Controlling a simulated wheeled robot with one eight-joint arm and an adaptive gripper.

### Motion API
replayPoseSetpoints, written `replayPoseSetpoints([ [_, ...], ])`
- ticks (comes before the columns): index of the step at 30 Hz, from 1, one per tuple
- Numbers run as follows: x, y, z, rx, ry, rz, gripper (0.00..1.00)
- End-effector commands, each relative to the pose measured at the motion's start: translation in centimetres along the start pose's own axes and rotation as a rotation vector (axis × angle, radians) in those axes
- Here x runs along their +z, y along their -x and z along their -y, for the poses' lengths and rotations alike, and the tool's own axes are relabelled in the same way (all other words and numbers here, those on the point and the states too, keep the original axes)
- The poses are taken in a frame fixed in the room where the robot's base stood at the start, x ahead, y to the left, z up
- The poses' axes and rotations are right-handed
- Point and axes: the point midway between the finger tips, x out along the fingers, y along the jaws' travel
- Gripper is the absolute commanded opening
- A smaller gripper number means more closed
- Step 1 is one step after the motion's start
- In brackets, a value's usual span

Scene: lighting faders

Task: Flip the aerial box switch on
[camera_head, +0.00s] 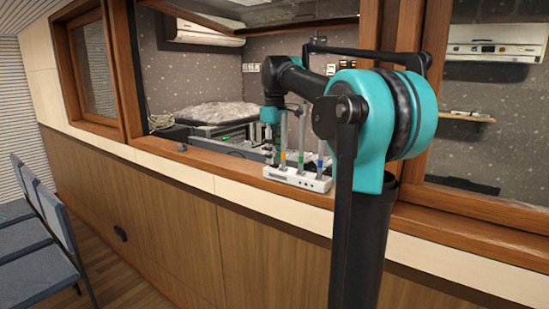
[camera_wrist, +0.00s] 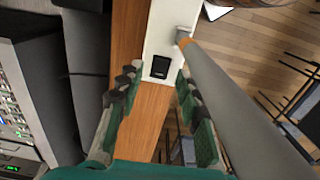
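The aerial box (camera_head: 298,178) is a white box with several upright aerials, standing on the wooden window sill. In the wrist view the white box (camera_wrist: 165,38) carries a black switch (camera_wrist: 160,67) on its face. A thick grey aerial (camera_wrist: 230,90) with an orange band rises close on the right. My gripper (camera_wrist: 156,88) is open and empty, with its two fingers spread on either side below the switch. No contact with the switch shows. I cannot tell which way the switch is tilted. In the head view my arm partly hides the area around the fingertips.
The wooden sill (camera_head: 400,213) runs along the window openings. A desk with faders (camera_wrist: 15,110) lies left in the wrist view. Grey-blue chairs (camera_head: 30,235) stand at the left in the head view.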

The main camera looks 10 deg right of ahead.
Motion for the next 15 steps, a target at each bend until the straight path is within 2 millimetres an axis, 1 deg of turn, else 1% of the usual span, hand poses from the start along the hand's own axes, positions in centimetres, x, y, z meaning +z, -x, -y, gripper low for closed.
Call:
replayPoseSetpoints([
  [3, 0.01, -0.91, 0.01, 0.000, 0.000, 0.000, 0.36],
  [6, 0.01, -1.24, 0.01, 0.000, 0.000, 0.000, 0.36],
  [14, 0.01, -1.30, 0.01, 0.000, 0.000, 0.000, 0.36],
  [15, 0.01, -1.30, 0.01, 0.000, 0.000, 0.000, 0.31],
])
